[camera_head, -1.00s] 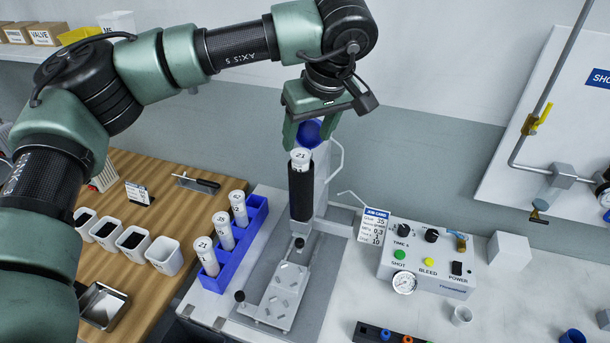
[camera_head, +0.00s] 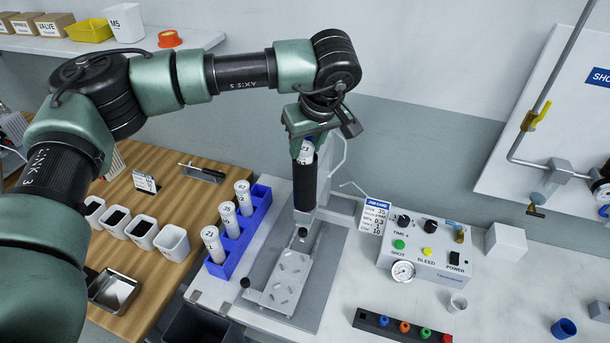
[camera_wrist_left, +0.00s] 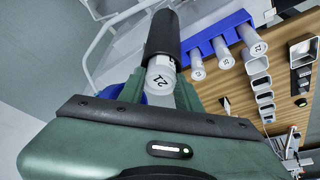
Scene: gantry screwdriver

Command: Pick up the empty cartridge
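Finger contact with the cartridge cannot be made out. My right gripper is not in view.
A blue rack (camera_head: 247,240) with several white cartridges stands left of the stand. A control box (camera_head: 425,258) with gauge and buttons is at the right. White bins (camera_head: 173,243) and a metal tray (camera_head: 113,291) lie on the wooden bench (camera_head: 190,190). A dark strip with coloured caps (camera_head: 385,330) lies in front.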

